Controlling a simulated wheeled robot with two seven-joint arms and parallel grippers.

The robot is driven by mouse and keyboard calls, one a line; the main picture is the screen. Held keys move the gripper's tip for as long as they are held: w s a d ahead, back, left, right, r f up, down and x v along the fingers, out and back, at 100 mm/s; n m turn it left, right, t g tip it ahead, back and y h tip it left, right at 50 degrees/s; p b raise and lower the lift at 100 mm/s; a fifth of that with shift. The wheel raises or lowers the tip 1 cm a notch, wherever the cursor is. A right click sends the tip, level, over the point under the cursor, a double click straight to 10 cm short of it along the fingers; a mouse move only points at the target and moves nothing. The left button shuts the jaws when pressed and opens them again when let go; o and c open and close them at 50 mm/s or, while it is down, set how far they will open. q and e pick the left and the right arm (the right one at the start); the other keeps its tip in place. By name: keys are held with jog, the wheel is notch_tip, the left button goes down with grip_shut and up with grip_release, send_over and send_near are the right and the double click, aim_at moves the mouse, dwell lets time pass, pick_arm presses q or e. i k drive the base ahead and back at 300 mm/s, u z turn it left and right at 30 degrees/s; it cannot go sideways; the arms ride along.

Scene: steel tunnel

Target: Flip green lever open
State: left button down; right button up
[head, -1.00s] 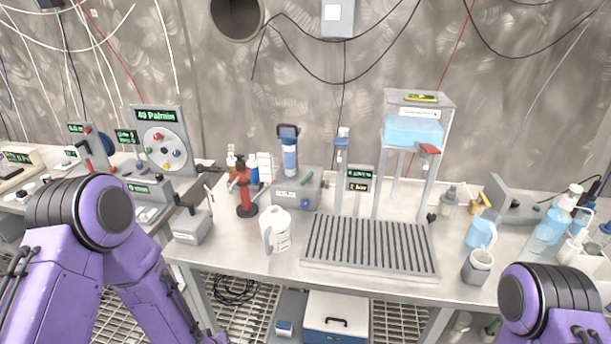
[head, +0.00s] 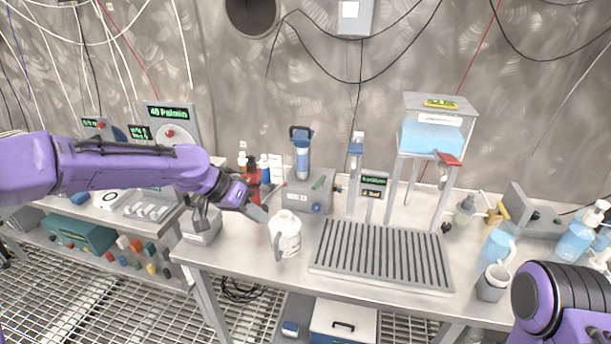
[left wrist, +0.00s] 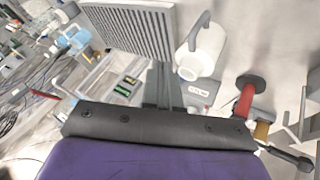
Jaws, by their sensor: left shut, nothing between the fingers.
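The green lever (head: 319,182) is a small tilted green handle on top of a grey box (head: 305,197), at the back of the bench. A blue filter cylinder (head: 302,158) stands at the box. My left gripper (head: 262,212) is shut and empty, in front and left of the box, near the white jug (head: 286,236). In the left wrist view its dark fingers (left wrist: 163,88) point toward the bench beside the jug (left wrist: 203,50). I cannot make out the green lever in that view. My right gripper is out of view.
A red stand (head: 252,180) is partly behind my left gripper. A slotted drain tray (head: 380,255) lies to the right, below a frame holding a blue tank (head: 431,139) with a red lever (head: 448,159).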

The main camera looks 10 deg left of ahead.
aim_at(322, 181)
jog(key=i, duration=0.85)
